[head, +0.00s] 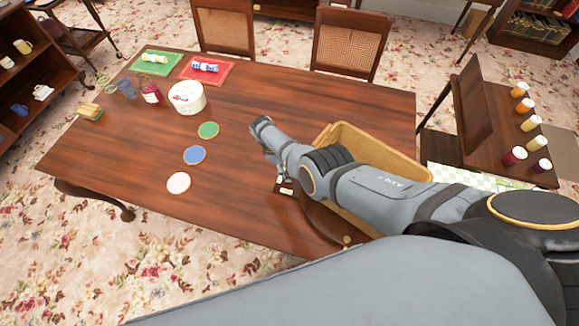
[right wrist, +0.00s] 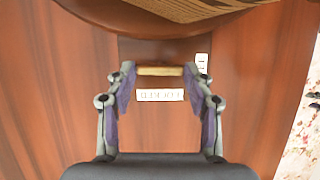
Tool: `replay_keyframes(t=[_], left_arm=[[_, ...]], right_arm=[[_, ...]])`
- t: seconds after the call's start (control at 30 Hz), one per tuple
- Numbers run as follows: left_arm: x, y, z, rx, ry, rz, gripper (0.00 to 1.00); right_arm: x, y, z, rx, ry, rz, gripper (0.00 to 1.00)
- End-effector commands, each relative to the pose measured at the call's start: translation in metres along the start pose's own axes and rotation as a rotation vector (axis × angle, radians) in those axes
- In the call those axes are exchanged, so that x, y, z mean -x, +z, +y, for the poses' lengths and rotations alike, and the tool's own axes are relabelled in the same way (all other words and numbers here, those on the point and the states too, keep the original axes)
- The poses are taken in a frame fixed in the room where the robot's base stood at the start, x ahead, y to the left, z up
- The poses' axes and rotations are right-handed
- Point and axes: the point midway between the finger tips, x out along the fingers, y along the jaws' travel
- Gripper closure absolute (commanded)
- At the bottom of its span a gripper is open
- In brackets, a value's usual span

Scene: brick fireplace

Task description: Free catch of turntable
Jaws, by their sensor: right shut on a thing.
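My right gripper (right wrist: 158,72) has its two fingertips at the ends of a short tan wooden bar, which I take for the catch (right wrist: 160,71), and is shut on it. A small white label (right wrist: 160,95) lies just below the bar in the right wrist view. The round wooden turntable (right wrist: 175,32) shows its curved edge at the top of that view, with something woven on it. In the head view the turntable (head: 322,219) is mostly hidden behind my right arm. My left gripper is not in view.
A tan basket (head: 375,150) stands behind my right arm. Green (head: 208,130), blue (head: 194,155) and white (head: 178,183) discs lie on the table (head: 240,205). A white round tub (head: 187,98) and red and green mats are at the back left. Jars stand on a side table (head: 490,130).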

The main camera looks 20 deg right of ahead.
Motion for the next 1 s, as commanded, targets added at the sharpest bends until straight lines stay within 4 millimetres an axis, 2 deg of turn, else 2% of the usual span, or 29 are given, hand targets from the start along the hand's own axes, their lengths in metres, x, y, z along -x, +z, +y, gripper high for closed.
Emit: replay_keyframes(t=[0.63,0.67,0.7,0.8,1.0], left_arm=[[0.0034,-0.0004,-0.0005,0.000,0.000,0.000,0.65],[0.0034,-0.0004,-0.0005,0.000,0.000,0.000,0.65],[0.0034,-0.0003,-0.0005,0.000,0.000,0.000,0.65],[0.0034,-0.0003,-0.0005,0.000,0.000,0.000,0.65],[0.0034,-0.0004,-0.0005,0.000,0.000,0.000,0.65]], right_arm=[[0.0012,-0.0008,0.0004,0.040,0.019,0.002,0.79],[0.0012,-0.0008,0.0004,0.040,0.019,0.002,0.43],[0.0012,-0.0008,0.0004,0.040,0.019,0.002,0.38],[0.0009,-0.0006,0.0001,0.039,0.018,0.002,0.25],[0.0004,-0.0003,-0.0002,0.039,0.017,0.001,0.25]])
